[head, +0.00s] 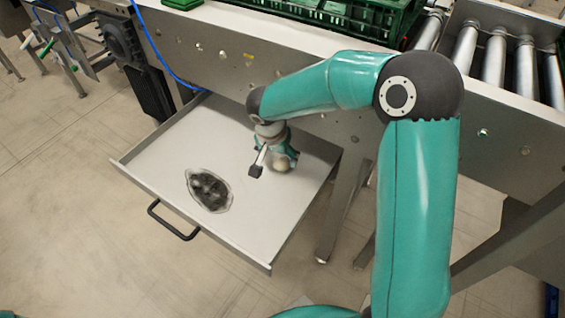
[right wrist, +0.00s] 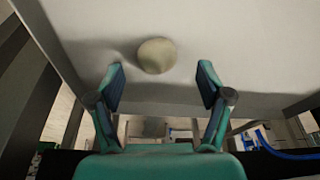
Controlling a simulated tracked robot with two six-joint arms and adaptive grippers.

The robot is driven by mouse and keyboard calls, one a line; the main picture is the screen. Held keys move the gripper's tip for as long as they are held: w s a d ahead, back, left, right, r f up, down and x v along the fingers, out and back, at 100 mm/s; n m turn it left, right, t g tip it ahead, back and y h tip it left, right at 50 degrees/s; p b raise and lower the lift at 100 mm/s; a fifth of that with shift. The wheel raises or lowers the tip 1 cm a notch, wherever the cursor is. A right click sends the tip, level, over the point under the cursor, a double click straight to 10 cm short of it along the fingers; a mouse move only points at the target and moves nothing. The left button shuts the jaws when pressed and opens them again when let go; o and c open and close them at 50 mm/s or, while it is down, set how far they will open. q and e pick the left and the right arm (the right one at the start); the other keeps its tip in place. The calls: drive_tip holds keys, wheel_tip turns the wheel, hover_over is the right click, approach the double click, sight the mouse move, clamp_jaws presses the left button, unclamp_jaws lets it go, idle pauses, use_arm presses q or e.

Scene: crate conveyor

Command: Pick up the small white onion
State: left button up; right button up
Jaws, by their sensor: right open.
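A small white onion (right wrist: 156,56) lies on the pale drawer floor, seen in the right wrist view between and just beyond my right gripper's fingertips. My right gripper (right wrist: 160,78) is open and empty, with one finger to each side of the onion's line and apart from it. In the head view my right gripper (head: 277,160) reaches down into the right part of the drawer, and the onion is mostly hidden beside it. My left gripper is not in view.
The open drawer (head: 150,150) has low walls and a dark handle at its front. A clear bag with dark contents (head: 208,190) lies in its left part. The conveyor frame (head: 290,45) stands behind, with a green crate (head: 345,14) and rollers (head: 495,55) on top.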

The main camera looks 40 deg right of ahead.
sight(280, 159)
drive_tip(key=x, duration=0.4)
drive_tip(key=shift+d, duration=0.15)
drive_tip(key=c, duration=1.3)
drive_tip(key=shift+o, duration=0.2)
drive_tip(key=shift+r, duration=0.2)
